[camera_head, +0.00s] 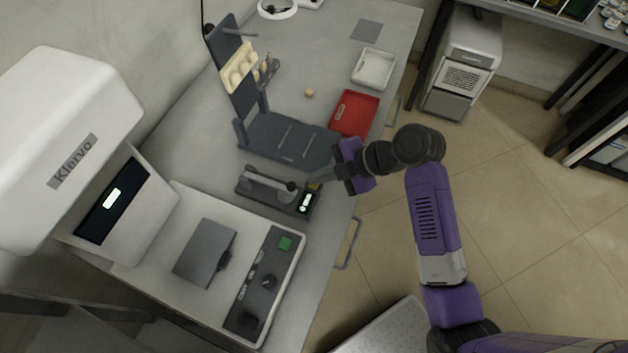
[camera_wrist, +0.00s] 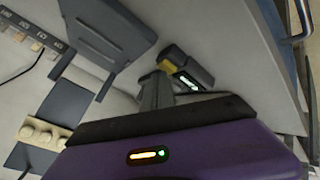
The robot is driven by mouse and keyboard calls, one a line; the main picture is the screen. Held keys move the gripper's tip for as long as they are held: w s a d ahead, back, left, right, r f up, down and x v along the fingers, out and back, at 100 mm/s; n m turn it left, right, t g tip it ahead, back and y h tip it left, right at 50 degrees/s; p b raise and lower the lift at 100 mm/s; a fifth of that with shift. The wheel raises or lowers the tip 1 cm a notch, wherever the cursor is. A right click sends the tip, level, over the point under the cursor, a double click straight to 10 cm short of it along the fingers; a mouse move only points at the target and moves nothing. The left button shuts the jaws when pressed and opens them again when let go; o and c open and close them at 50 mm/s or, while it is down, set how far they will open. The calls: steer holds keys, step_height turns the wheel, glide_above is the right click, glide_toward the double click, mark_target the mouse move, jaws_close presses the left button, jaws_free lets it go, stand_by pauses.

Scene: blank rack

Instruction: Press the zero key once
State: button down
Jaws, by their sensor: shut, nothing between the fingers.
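A dark bench instrument with a metal bar (camera_head: 275,187) lies on the grey bench. Its right end carries a small lit display (camera_head: 306,202) and a yellow key (camera_head: 314,187). I cannot read a label on the key. In the wrist view the yellow key (camera_wrist: 167,66) and the lit display (camera_wrist: 188,81) sit just beyond my fingertips. My gripper (camera_head: 323,179) is shut and empty, reaching in from the right with its tips close to the key. In the wrist view its tips (camera_wrist: 157,84) partly hide the instrument. I cannot tell whether they touch the key.
A dark grey stand (camera_head: 285,138) with an upright board is just behind the instrument. A red tray (camera_head: 354,114) and a white tray (camera_head: 373,68) lie farther back. A large white machine (camera_head: 210,262) with a green button fills the front left. A handle (camera_head: 348,243) projects from the bench edge.

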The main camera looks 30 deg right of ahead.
steer(key=shift+f, duration=0.25)
stand_by(0.4)
steer(key=shift+r+p, duration=0.55)
steer(key=shift+r, duration=0.4)
steer(key=shift+r+p, duration=1.9)
steer(key=shift+r, duration=0.65)
steer(key=shift+f, duration=0.1)
